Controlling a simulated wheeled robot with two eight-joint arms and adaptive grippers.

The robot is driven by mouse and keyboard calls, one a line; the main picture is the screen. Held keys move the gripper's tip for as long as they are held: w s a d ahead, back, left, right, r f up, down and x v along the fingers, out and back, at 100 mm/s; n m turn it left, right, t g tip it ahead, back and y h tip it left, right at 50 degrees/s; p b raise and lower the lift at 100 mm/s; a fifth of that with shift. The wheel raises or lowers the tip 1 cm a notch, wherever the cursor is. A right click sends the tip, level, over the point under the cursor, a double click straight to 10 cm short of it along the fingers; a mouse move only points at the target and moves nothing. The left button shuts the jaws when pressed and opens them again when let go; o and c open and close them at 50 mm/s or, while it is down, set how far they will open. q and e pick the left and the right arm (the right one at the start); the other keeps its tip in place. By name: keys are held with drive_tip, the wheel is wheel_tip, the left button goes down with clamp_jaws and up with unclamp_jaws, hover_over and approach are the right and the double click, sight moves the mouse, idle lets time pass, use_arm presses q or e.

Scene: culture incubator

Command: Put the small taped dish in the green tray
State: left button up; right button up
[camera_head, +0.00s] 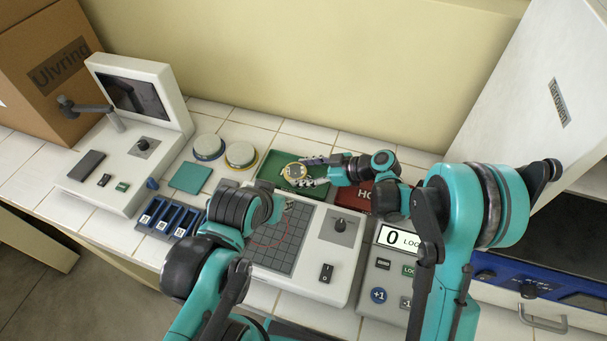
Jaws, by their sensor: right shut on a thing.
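My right gripper (309,171) is shut on a small round dish (293,170) with a yellow band around its rim. It holds the dish over the green tray (266,176) at the back middle of the bench; whether the dish touches the tray floor I cannot tell. The gripper and dish hide part of the tray. My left gripper (287,206) is mostly hidden behind its own wrist, above the gridded panel, and its fingers do not show clearly.
Two larger lidded dishes, one blue-banded (208,147) and one yellow-banded (241,154), stand left of the tray. A red tray (358,203) lies to its right. A gridded device (313,266), counter (382,274), blue rack (167,219) and screen unit (140,92) crowd the bench.

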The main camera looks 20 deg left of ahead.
use_arm(q)
drive_tip(key=shift+r, duration=0.1)
use_arm(e)
drive_tip(key=o, duration=0.9)
drive_tip(key=shift+d, duration=0.1)
use_arm(q)
wheel_tip(320, 180, up, 3)
drive_tip(key=p, duration=0.3)
use_arm(e)
drive_tip(key=v, duration=1.2)
drive_tip(key=shift+s+r, duration=0.1)
use_arm(q)
drive_tip(key=shift+r, duration=0.1)
